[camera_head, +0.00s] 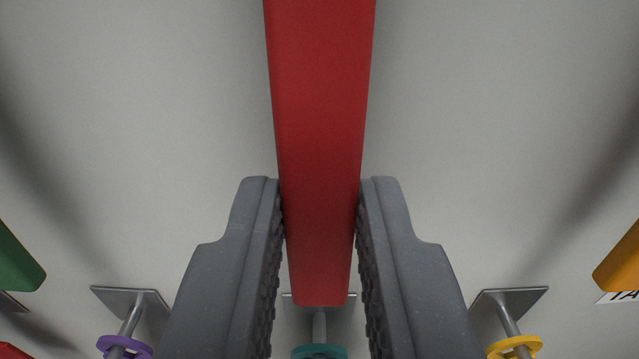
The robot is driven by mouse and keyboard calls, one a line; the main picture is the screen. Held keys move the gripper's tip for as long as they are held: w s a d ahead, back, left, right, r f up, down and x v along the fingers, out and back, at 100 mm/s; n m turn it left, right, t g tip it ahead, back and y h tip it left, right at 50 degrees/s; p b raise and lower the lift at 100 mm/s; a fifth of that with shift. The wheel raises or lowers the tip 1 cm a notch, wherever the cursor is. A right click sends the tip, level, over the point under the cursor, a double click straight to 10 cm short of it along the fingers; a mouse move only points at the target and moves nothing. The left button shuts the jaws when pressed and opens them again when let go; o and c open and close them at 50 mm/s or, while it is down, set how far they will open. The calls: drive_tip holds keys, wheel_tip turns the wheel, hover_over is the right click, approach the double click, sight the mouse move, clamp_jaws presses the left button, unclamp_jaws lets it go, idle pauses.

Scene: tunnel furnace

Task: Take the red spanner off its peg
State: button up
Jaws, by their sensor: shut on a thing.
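The red spanner (320,110) shows as a long red bar that runs from the top edge of the view down to the middle. My gripper (320,230) is shut on its lower part, with one dark grey ridged finger against each side. The bar's lower end shows between the fingers. The spanner's upper end is out of view, so I cannot see its peg or whether it still hangs there.
Below the spanner's end is a peg with a teal ring (320,351). Pegs with a purple ring (124,347) and a yellow ring (515,347) stand at lower left and right. A green piece (17,262) and an orange piece (618,262) are at the sides.

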drive_tip(key=shift+r, duration=0.15)
drive_tip(key=shift+r+p, duration=0.2)
drive_tip(key=shift+p, duration=0.15)
drive_tip(key=shift+s, duration=0.15)
drive_tip(key=shift+s+d+r, duration=0.1)
drive_tip(key=shift+s+r, duration=0.05)
drive_tip(key=shift+s, duration=0.65)
drive_tip(key=shift+s+r, duration=0.15)
drive_tip(key=shift+s, duration=0.65)
approach(319, 195)
drive_tip(key=shift+s+d+f+b, duration=0.1)
drive_tip(key=shift+s+f+b, duration=0.1)
drive_tip(key=shift+s, duration=0.4)
drive_tip(key=shift+s+f+b, duration=0.1)
drive_tip(key=shift+s+b, duration=0.05)
drive_tip(key=shift+s, duration=0.45)
